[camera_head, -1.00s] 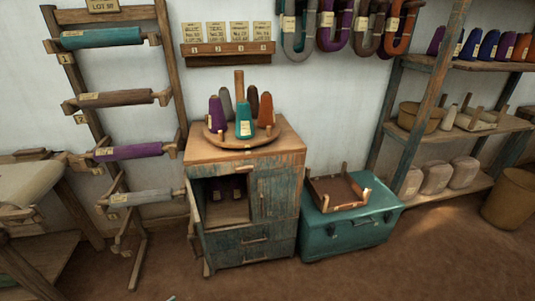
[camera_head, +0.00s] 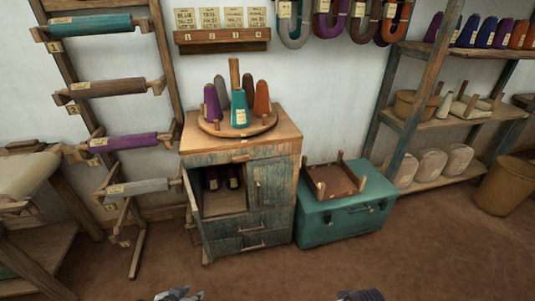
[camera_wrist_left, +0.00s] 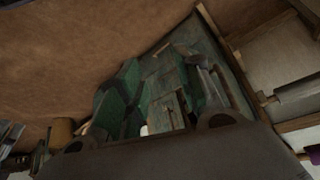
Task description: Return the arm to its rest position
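The left arm's gripper (camera_wrist_left: 160,100) shows in the left wrist view. Its two dark fingers stand apart, with the green cabinet visible between them and nothing held. In the head view only a grey piece of my left arm or gripper (camera_head: 178,294) shows at the bottom edge, left of centre. A dark piece of my right arm or gripper (camera_head: 360,295) shows at the bottom edge, right of centre. Its fingers cannot be made out. Both are low and in front of the cabinet, apart from it.
A worn green cabinet (camera_head: 240,228) has an open left compartment and a turntable (camera_head: 237,127) with several cones on top. A teal chest (camera_head: 345,217) bears a wooden tray (camera_head: 335,182). A yarn rack (camera_head: 70,60) stands left, shelves (camera_head: 440,123) right. The front floor is clear.

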